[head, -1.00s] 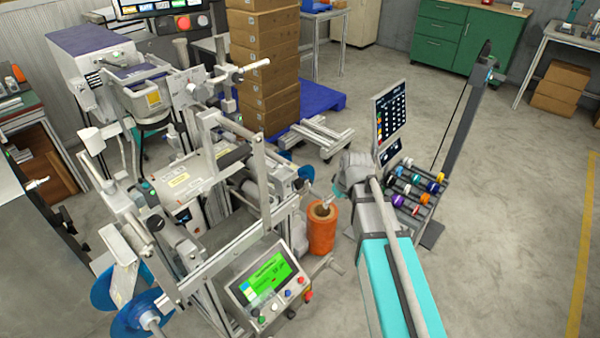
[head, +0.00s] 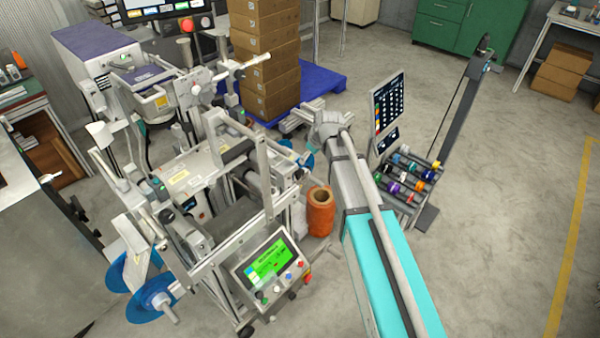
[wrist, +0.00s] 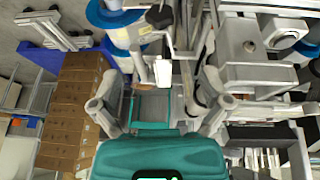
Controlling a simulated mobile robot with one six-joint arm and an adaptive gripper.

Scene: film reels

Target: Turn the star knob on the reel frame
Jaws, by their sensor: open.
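The reel frame (head: 263,165) is a grey metal machine frame with blue reels, left of my arm in the head view. In the wrist view, a small dark knob (wrist: 159,16) sits at the top beside a blue-rimmed reel (wrist: 108,14); it looks like the star knob, but its lobes are too small to make out. My gripper (wrist: 157,108) is open and empty in the wrist view, its fingers spread left and right. The knob lies beyond the fingertips, apart from them. In the head view my gripper is mostly hidden near the arm's far end, beside the frame.
An orange roll (head: 320,214) stands on the floor between frame and arm. A control panel with a green screen (head: 270,262) is at the frame's front. Stacked cartons (head: 264,60) stand on a blue pallet behind. A spool rack (head: 405,180) is right; floor further right is clear.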

